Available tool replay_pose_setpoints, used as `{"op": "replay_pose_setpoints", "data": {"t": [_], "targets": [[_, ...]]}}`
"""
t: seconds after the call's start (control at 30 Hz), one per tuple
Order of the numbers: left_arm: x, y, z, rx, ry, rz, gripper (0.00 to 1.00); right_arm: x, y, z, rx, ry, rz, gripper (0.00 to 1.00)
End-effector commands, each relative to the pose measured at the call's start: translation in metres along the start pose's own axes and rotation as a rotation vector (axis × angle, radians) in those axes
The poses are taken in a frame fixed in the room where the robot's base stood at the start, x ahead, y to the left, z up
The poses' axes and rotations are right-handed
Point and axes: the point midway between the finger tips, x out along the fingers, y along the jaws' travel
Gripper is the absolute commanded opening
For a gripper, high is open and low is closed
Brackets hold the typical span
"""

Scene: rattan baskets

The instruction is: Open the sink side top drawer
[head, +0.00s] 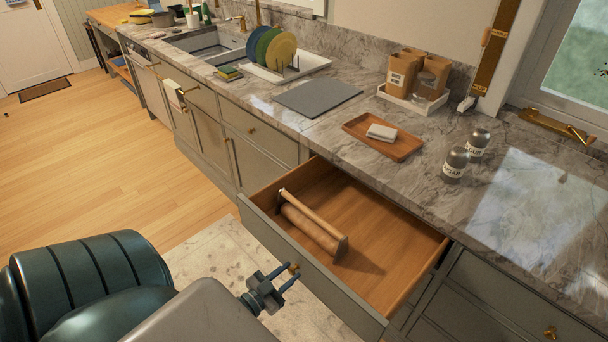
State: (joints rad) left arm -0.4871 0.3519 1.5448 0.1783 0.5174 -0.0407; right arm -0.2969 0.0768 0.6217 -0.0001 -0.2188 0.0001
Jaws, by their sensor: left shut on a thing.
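The top drawer (372,288) in the counter near the sink is pulled well out from the cabinet. Its wooden inside shows, with a rolling pin in a wooden holder (312,226) lying in it. My left gripper (288,272) is at the outer face of the drawer, shut on its small round brass knob (294,267). The sink (207,43) is set in the counter at the far left. My right gripper is not in view.
The marble counter (380,175) holds a wooden tray (406,147), labelled jars (455,166), a grey mat (317,96) and a dish rack with plates (299,69). Closed drawers (262,137) flank the open one. The wooden floor (130,130) at left is clear.

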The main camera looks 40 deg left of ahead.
Motion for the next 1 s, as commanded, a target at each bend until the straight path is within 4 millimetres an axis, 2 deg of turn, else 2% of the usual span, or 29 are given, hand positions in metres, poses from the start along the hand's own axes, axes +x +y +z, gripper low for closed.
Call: {"op": "replay_pose_setpoints", "data": {"t": [0.1, 0.33, 0.5, 0.87, 0.9, 0.97, 1.0], "targets": [[-0.022, 0.000, -0.002, 0.000, -0.002, 0.001, 0.00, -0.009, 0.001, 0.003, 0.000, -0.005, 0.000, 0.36], [-0.047, 0.000, -0.001, 0.000, 0.002, 0.001, 0.00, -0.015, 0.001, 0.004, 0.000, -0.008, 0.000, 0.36], [-0.053, 0.000, -0.001, 0.000, 0.002, 0.000, 0.00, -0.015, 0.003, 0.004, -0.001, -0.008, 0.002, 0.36], [-0.054, 0.000, 0.000, 0.000, 0.003, 0.000, 0.00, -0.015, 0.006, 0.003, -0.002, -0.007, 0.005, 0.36], [-0.054, 0.000, 0.000, 0.000, 0.003, 0.000, 0.37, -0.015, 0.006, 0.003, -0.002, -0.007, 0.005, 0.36], [-0.054, 0.000, 0.000, 0.000, 0.002, 0.000, 0.48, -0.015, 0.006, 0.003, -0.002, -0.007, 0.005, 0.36], [-0.054, 0.000, 0.000, 0.000, 0.002, 0.000, 0.50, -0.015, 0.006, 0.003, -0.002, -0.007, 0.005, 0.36]]}}
